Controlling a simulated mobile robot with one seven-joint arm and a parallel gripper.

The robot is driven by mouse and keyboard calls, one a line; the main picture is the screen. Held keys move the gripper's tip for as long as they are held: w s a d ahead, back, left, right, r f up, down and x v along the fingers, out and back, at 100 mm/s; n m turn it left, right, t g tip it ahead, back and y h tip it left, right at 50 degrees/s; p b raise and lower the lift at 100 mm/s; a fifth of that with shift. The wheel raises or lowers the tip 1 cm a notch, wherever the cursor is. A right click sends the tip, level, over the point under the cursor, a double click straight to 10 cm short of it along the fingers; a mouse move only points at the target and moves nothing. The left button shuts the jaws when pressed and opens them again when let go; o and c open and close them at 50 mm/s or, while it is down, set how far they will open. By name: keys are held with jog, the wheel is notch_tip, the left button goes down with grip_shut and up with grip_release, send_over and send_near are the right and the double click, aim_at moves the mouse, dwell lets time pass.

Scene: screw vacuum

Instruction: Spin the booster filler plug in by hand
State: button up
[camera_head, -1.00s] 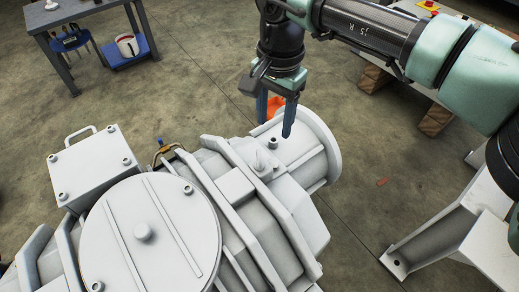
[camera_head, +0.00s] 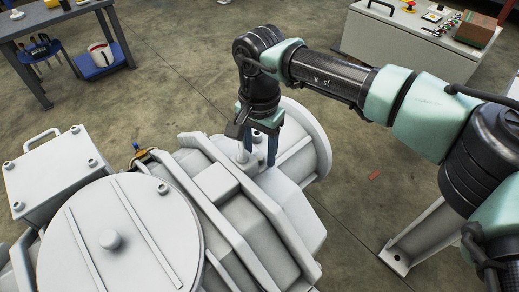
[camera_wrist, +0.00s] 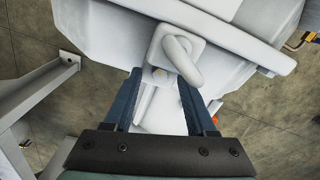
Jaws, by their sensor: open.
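The pale grey vacuum pump (camera_head: 215,185) fills the lower left of the head view, with the booster's round end flange (camera_head: 312,140) at its right. My gripper (camera_head: 259,155) points down over the top of the booster, beside a lifting eye (camera_wrist: 183,58). In the wrist view its two blue fingers (camera_wrist: 160,88) are apart. A small grey hex-shaped piece, apparently the filler plug (camera_wrist: 159,74), shows between the fingertips. I cannot tell whether either finger touches it. In the head view the fingers largely hide the plug.
The lifting eye stands close to the fingers. A square box with a handle (camera_head: 55,175) and a large round cover (camera_head: 75,240) lie to the left. A dark table (camera_head: 60,25) stands at the back left, a control box (camera_head: 415,35) at the back right. Floor lies open between.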

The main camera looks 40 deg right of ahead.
grip_shut()
jog(key=shift+r+p, duration=0.1)
jog(key=shift+p, duration=0.25)
jog(key=shift+r+m+p, duration=0.15)
jog(key=shift+m+p, duration=0.45)
jog(key=shift+p, duration=0.1)
jog(key=m+p, duration=0.2)
jog(key=shift+p, duration=0.4)
jog(key=m+p, duration=0.2)
jog(key=shift+p, duration=0.3)
jog(key=shift+f+m+p, duration=0.2)
jog(key=shift+m+p, duration=0.2)
jog(key=shift+m, duration=0.1)
